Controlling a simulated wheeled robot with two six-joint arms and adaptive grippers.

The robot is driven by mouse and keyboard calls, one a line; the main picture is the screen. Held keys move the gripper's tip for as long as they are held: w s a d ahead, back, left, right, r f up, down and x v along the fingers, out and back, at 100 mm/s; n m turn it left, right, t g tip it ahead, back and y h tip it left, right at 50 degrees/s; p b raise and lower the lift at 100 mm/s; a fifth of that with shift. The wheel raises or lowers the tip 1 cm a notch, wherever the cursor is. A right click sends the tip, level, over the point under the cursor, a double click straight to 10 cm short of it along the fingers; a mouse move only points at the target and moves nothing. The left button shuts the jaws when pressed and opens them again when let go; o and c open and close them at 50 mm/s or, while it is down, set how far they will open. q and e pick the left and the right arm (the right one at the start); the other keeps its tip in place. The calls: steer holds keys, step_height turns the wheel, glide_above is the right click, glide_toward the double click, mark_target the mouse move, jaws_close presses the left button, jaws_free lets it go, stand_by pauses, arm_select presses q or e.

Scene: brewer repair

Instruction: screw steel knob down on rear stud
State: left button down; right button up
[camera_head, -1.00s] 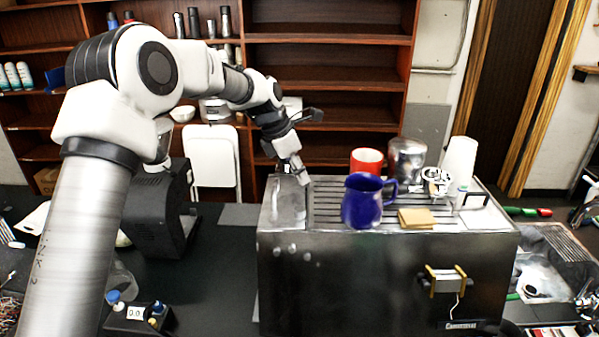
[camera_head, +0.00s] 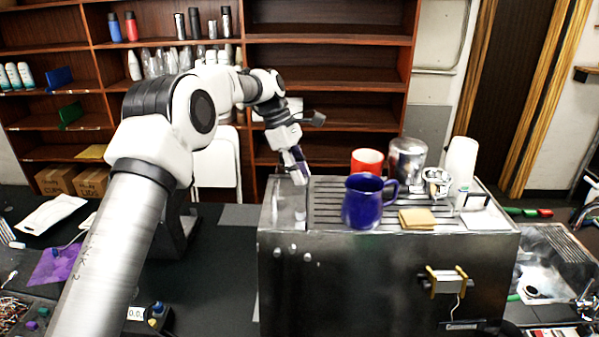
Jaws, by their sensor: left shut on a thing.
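My left gripper (camera_head: 298,175) points down over the back left corner of the steel brewer (camera_head: 350,270), close to its top plate. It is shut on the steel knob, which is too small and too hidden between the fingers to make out. The rear stud cannot be made out under the fingertips. I cannot tell whether the knob touches the stud. My right gripper is not in view.
On the brewer's slatted top stand a blue pitcher (camera_head: 362,204), a red mug (camera_head: 366,161), a steel canister (camera_head: 407,160), white cups (camera_head: 460,162) and a yellow sponge (camera_head: 416,219). The pitcher is to the right of my gripper. The brewer's left top plate looks mostly clear.

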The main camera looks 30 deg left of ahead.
arm_select(q)
steer(key=m+g, duration=0.1)
steer(key=m, duration=0.2)
steer(key=shift+w+f, duration=0.1)
steer(key=shift+w, duration=0.05)
steer(key=shift+m+g, duration=0.4)
steer(key=shift+m, duration=0.5)
steer(key=c, duration=0.9)
jaws_free()
steer(key=n+t+b, duration=0.1)
steer(key=n+b, duration=0.1)
steer(key=n, duration=0.1)
steer(key=shift+f, duration=0.1)
steer(key=shift+s+n+t+b, duration=0.2)
steer(key=shift+n+t+b, duration=0.2)
steer(key=shift+n, duration=0.5)
steer(key=shift+s+r+n, duration=0.15)
steer(key=shift+r+n, duration=0.15)
steer(key=shift+n, duration=0.2)
